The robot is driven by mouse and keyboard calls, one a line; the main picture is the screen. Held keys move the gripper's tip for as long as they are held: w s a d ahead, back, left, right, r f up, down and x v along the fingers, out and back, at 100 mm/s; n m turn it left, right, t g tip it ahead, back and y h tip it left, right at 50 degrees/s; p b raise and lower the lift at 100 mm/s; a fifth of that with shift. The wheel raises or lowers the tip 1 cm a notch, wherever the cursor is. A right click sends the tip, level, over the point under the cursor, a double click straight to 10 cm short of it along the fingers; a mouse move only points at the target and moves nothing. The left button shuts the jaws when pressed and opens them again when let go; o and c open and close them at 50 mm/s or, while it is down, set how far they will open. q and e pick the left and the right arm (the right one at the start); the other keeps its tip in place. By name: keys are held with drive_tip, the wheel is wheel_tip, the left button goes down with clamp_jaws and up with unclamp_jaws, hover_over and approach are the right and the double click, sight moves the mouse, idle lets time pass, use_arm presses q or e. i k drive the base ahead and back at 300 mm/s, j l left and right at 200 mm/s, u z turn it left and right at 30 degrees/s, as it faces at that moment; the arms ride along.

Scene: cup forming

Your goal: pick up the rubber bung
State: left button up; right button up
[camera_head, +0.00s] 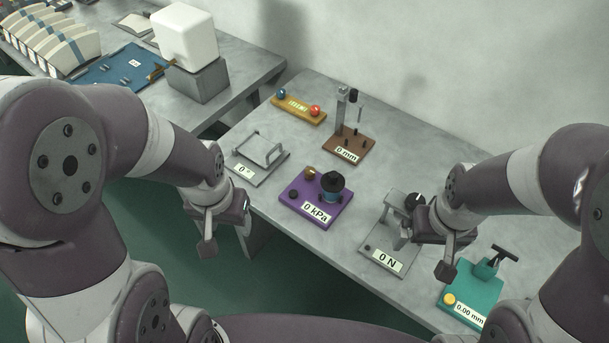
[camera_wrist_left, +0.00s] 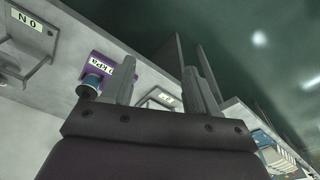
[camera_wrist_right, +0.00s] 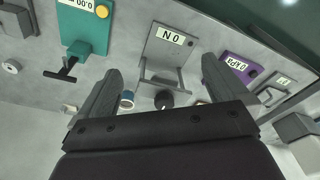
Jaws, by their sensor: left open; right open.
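I cannot tell for sure which piece is the rubber bung. One dark round piece (camera_head: 413,201) is at the back of the grey "0 N" stand, partly beside my right gripper; it also shows in the right wrist view (camera_wrist_right: 163,99). A black-topped blue cylinder (camera_head: 332,187) stands on the purple "0 kPa" base (camera_head: 300,206). My right gripper (camera_head: 424,250) is open and empty, over the "0 N" stand's right side; its fingers frame that stand in the right wrist view. My left gripper (camera_head: 207,235) is open and empty, off the table's front left edge.
A teal "0.00 mm" gauge (camera_head: 459,299) is at the right. A grey hinged-frame stand (camera_head: 246,171), a brown "0 mm" gauge (camera_head: 338,151) and a yellow strip (camera_head: 288,106) are at the left and back. Bare table lies between the purple base and the "0 N" stand.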

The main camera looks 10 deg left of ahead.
sight(332, 181)
drive_tip(key=i+j+z, duration=0.2)
drive_tip(key=j+z, duration=0.15)
drive_tip(key=i+j+z, duration=0.1)
drive_tip(key=j+z, duration=0.3)
drive_tip(key=i+j+z, duration=0.1)
drive_tip(key=j+z, duration=0.25)
drive_tip(key=z, duration=0.95)
